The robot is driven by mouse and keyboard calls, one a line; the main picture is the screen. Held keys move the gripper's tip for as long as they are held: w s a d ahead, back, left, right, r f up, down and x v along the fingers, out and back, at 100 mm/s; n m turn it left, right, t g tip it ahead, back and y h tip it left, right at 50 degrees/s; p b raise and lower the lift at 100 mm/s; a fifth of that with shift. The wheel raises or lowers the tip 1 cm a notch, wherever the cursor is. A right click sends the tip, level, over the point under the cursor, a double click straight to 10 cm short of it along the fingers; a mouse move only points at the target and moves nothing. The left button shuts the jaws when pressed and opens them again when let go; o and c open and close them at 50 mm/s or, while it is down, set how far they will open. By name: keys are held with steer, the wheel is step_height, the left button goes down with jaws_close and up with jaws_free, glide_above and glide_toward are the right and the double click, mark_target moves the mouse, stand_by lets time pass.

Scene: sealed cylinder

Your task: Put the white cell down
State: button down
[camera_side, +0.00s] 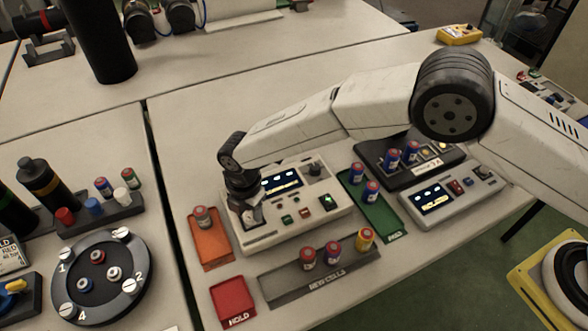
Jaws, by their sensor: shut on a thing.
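My gripper (246,215) points down over the left end of the grey-white device with a lit display (280,181). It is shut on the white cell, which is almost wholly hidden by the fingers. I cannot tell whether the cell touches the device. Another white-topped cell (122,196) stands in a dark rack at the left.
An orange tray (211,247) with one cell is just left of the device. A red HOLD pad (233,301) and a grey NEW CELLS tray (285,291) lie in front. A green tray (385,217) is at right. A round carousel (140,262) stands far left.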

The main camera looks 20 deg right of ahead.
steer(key=shift+c, duration=1.1)
jaws_free()
steer(key=shift+r, duration=0.15)
step_height(320, 180, up, 12)
steer(key=shift+d+r, duration=0.1)
steer(key=shift+r, duration=0.05)
